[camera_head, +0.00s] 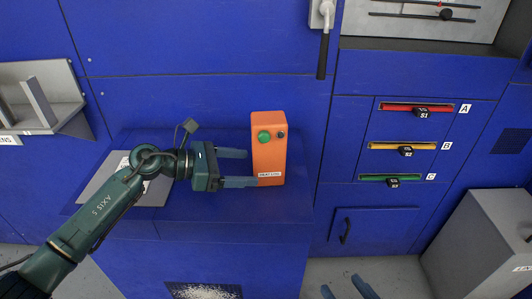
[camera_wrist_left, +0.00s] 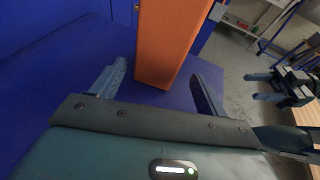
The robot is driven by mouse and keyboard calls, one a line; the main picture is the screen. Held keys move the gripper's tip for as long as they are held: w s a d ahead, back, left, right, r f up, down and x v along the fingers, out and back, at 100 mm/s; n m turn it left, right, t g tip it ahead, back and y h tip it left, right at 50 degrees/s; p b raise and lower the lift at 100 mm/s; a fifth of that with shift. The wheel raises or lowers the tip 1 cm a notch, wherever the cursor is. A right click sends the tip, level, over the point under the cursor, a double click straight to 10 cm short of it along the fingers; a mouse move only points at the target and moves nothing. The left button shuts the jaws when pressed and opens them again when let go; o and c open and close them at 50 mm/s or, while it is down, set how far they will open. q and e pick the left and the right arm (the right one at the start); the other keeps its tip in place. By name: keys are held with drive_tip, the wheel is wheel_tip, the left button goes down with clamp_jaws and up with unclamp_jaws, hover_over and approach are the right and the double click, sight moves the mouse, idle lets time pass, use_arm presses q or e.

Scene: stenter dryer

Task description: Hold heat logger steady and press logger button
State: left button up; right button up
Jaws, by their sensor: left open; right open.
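The heat logger (camera_head: 268,160) is an upright orange box with a green button (camera_head: 264,136), a small dark knob (camera_head: 281,134) and a white label low on its face. It stands on a blue ledge. My left gripper (camera_head: 251,168) is open at its left side, fingers pointing at it. The lower finger's tip overlaps the logger's left edge in the head view; I cannot tell if it touches. In the left wrist view the logger (camera_wrist_left: 168,40) rises just ahead of the two spread fingers. My right gripper (camera_head: 341,284) is open and empty at the bottom edge, apart from the logger.
A grey plate (camera_head: 105,190) lies on the ledge (camera_head: 225,225) under my left arm. Sliders labelled A, B and C (camera_head: 415,108) are on the blue panel at right. A lever (camera_head: 322,55) hangs above the logger. A grey box (camera_head: 490,240) stands at lower right.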

sight(263, 168)
use_arm(q)
drive_tip(key=b+x, duration=0.1)
drive_tip(key=x, duration=0.3)
drive_tip(key=shift+a, duration=0.1)
drive_tip(key=shift+b+x, duration=0.3)
drive_tip(key=shift+x, duration=0.65)
use_arm(e)
drive_tip(key=shift+w+a+f+n, duration=0.1)
drive_tip(key=shift+a+f+n, duration=0.1)
drive_tip(key=shift+f, duration=0.3)
drive_tip(key=shift+w+a+f+n, duration=0.1)
drive_tip(key=shift+a+f, duration=0.05)
drive_tip(key=shift+f, duration=0.35)
use_arm(q)
drive_tip(key=c, duration=0.7)
use_arm(e)
clamp_jaws()
drive_tip(key=shift+r, duration=0.1)
